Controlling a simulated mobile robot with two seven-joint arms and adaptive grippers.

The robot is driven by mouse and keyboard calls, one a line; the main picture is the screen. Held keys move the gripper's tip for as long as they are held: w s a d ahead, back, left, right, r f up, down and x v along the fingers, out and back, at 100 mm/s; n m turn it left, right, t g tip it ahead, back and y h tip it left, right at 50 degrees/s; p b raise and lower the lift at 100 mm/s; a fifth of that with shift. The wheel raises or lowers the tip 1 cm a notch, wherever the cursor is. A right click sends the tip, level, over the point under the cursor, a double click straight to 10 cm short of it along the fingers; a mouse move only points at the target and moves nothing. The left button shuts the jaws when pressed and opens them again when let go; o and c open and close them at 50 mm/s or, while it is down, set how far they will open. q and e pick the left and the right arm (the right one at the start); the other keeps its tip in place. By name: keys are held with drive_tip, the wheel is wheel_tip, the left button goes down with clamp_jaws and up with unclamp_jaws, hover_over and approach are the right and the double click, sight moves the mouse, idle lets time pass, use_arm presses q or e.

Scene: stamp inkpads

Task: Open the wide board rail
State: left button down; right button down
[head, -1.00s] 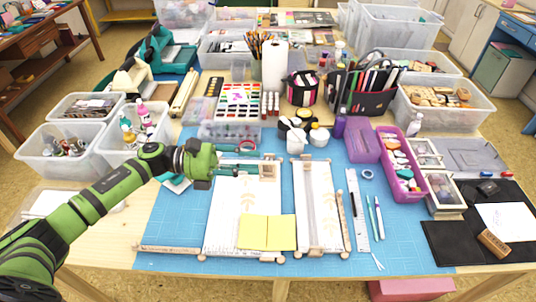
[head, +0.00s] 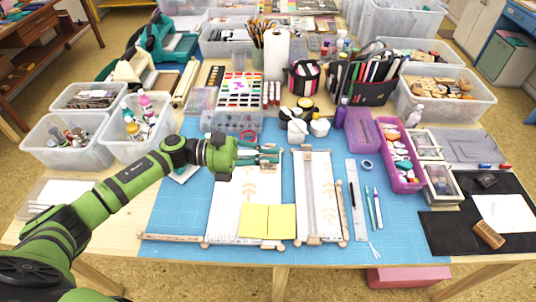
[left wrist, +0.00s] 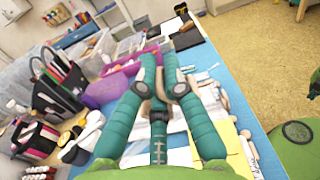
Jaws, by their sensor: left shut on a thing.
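The wide board (head: 229,207) lies on the blue mat, white with a tan leaf print and light wooden rods at its edges. A wooden rail (head: 172,237) sticks out left from its near left corner. My left gripper (head: 270,156) is over the board's far right corner, its fingers pointing right. In the left wrist view, its teal fingers (left wrist: 158,88) are closed around a small brown wooden piece, mostly hidden between them. I cannot tell how this piece joins the board. My right gripper is not in view.
Yellow paper (head: 267,220) lies on the near part of the wide board. A narrower board (head: 319,195) stands close on its right, then a ruler (head: 357,198) and pens. White pots (head: 299,130) and a paint set (head: 238,87) are behind. Bare mat lies left of the board.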

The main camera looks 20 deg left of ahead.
use_arm(q)
drive_tip(key=f+b, duration=0.1)
drive_tip(key=s+f+b, duration=0.1)
drive_tip(key=shift+s+d+m+b, duration=0.15)
drive_tip(key=shift+s+m+b, duration=0.15)
drive_tip(key=shift+b, duration=0.1)
drive_tip(key=shift+f, duration=0.1)
drive_tip(key=shift+s+d, duration=0.1)
drive_tip(key=c, duration=1.4)
unclamp_jaws()
drive_tip(key=shift+a, duration=0.2)
drive_tip(key=v, duration=1.1)
drive_tip(key=shift+a, duration=0.35)
